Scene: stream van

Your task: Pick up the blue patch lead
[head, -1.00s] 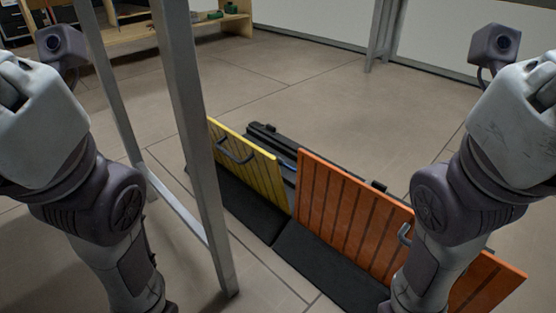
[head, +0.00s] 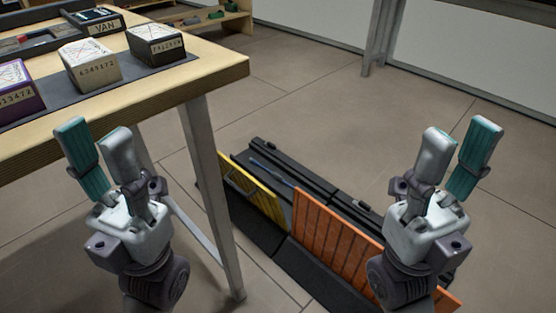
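A thin blue strip (head: 271,172), which looks like the blue patch lead, lies along the long black trough (head: 312,181) on the floor, behind the yellow and orange slatted panels. Part of it is hidden by the panels and its ends are unclear. My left gripper (head: 97,138) is open and empty, pointing up beside the table at the left. My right gripper (head: 463,130) is open and empty, pointing up to the right of the trough. Both grippers are apart from the strip.
A wooden table (head: 222,70) at the upper left carries several labelled boxes and a tray marked VAN (head: 60,38). Its metal leg (head: 210,190) stands left of the yellow panel (head: 250,190). The orange panel (head: 335,245) leans in front of the trough.

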